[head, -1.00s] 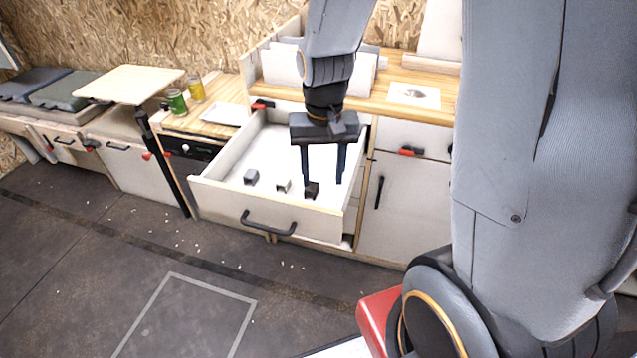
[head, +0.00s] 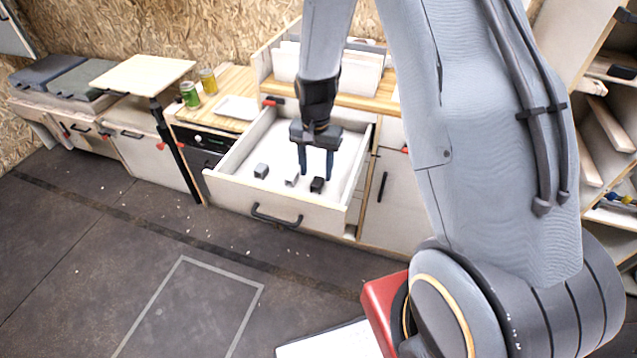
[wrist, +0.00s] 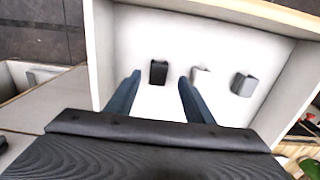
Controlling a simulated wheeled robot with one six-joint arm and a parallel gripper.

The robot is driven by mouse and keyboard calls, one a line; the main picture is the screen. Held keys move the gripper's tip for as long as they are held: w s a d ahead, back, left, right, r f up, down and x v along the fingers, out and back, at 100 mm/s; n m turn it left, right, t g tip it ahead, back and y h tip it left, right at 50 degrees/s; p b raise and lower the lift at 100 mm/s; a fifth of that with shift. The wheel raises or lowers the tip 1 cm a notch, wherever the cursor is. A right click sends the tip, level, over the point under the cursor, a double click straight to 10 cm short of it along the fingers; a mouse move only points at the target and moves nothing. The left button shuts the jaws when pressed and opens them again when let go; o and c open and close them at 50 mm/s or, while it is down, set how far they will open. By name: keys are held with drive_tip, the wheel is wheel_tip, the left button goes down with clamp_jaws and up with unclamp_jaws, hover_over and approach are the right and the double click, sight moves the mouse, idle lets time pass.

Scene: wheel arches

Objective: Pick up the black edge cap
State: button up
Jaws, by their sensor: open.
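The black edge cap (head: 317,184) lies on the white floor of the open drawer (head: 275,211), the rightmost of three small caps in the head view. It also shows in the wrist view (wrist: 158,72), ahead of and between the two finger lines. My gripper (head: 317,174) is open and empty, its two blue fingers pointing down into the drawer near the black cap. In the wrist view the gripper (wrist: 158,78) has a finger on each side, with the cap slightly beyond the tips. I cannot tell the exact height of the tips above the drawer floor.
A white cap (head: 291,180) and a grey cap (head: 261,171) lie in the same drawer, to the left in the head view. The drawer walls stand around them. A white tray (head: 237,107) and green jar (head: 190,95) stand on the counter at left.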

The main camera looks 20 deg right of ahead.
sight(318, 181)
drive_tip(key=f, duration=0.1)
drive_tip(key=f+p, duration=0.1)
drive_tip(key=f, duration=0.1)
drive_tip(key=shift+d, duration=0.25)
drive_tip(key=shift+w+f+p, duration=0.1)
drive_tip(key=shift+f+p, duration=0.25)
drive_tip(key=shift+f, duration=0.4)
drive_tip(key=c, duration=1.1)
drive_tip(key=shift+r, duration=0.15)
wheel_tip(318, 181, up, 10)
drive_tip(key=b, duration=0.2)
drive_tip(key=shift+b, duration=0.4)
